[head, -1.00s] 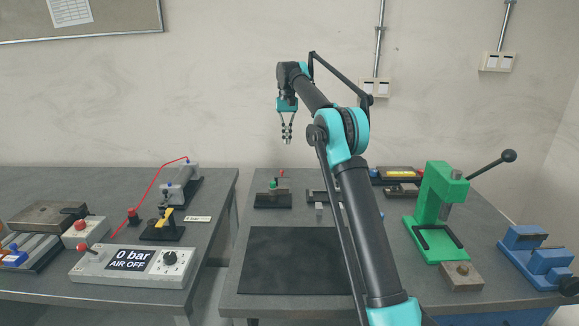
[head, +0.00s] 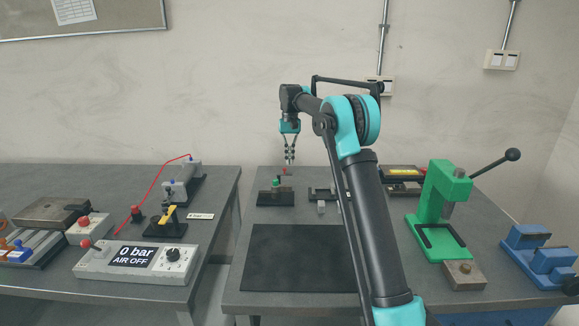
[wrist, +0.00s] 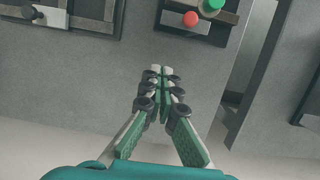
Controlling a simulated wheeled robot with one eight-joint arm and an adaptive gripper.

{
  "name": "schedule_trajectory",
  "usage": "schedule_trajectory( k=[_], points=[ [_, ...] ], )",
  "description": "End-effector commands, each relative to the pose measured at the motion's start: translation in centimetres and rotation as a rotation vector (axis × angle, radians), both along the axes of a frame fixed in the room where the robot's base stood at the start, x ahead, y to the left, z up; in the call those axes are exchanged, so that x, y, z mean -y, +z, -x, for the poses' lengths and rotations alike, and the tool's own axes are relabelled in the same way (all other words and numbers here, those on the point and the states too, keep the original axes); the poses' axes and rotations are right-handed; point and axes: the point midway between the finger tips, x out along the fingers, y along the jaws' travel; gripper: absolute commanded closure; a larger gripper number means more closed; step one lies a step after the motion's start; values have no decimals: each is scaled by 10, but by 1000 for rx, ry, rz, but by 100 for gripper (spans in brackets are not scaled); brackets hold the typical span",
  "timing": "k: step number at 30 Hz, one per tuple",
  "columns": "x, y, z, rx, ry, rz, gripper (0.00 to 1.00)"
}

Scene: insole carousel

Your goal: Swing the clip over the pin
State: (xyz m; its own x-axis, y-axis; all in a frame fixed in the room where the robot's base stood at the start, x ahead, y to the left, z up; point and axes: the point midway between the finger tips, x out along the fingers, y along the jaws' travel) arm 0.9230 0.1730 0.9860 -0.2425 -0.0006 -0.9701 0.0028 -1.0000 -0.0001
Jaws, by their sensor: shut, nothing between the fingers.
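My gripper (head: 289,162) is shut and empty, pointing down above the back of the middle table. Its fingertips (wrist: 160,74) meet in the wrist view. Below it stands a small black fixture (head: 283,199) with a green knob (head: 275,182) and a red ball end (head: 285,171). In the wrist view the green knob (wrist: 212,4) and red ball (wrist: 190,19) are at the top right, apart from the fingers. The fixture is partly cut off there. I cannot make out for certain which part is the clip or the pin.
A second black fixture (head: 320,193) stands to the right, partly behind my arm. A green press (head: 437,215) with a long lever and a blue vise (head: 540,255) are further right. A dark mat (head: 298,260) lies bare in front. A gap separates the left table (head: 225,190).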

Motion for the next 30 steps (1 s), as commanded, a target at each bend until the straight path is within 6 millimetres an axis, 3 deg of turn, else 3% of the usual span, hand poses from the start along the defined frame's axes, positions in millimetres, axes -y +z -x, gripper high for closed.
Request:
schedule_trajectory(
  k=[2,12,30],
  points=[
    [0,-15,4,0,0,0,100],
    [0,-11,39,0,0,0,100],
    [-8,-11,45,0,-3,0,100]
  ],
)
